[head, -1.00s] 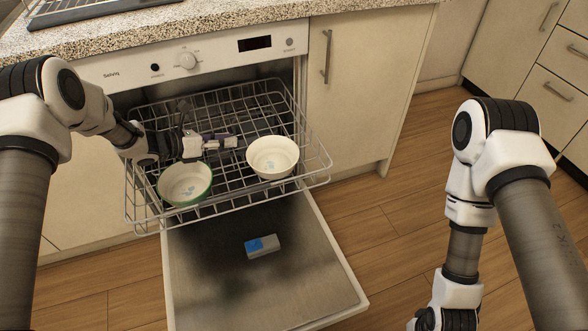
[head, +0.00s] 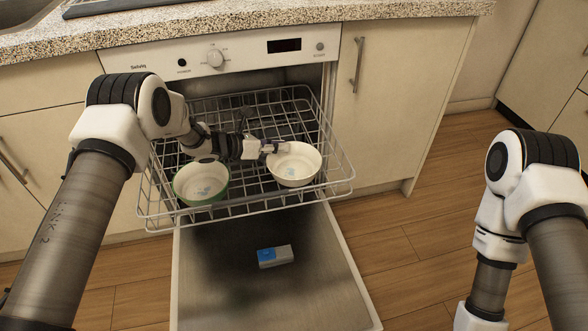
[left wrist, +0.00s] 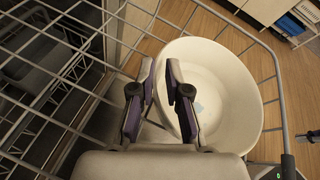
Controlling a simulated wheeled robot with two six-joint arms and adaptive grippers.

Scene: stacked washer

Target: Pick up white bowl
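The white bowl (head: 297,168) stands upright in the right part of the dishwasher rack, with a small blue mark inside. It also shows in the left wrist view (left wrist: 228,95). My left gripper (head: 274,148) is at the bowl's left rim. In the left wrist view, its fingers (left wrist: 160,78) are apart, with the near rim between them; one finger reaches over the inside of the bowl and the other stays outside. Firm contact cannot be seen. My right arm hangs at the right of the head view, and its gripper is out of frame.
A green-sided bowl (head: 202,184) stands in the rack (head: 262,200) to the left. Below, a blue and white block (head: 275,257) lies on the open dishwasher door (head: 285,300). Rack wires surround the bowls. The floor right of the door is clear.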

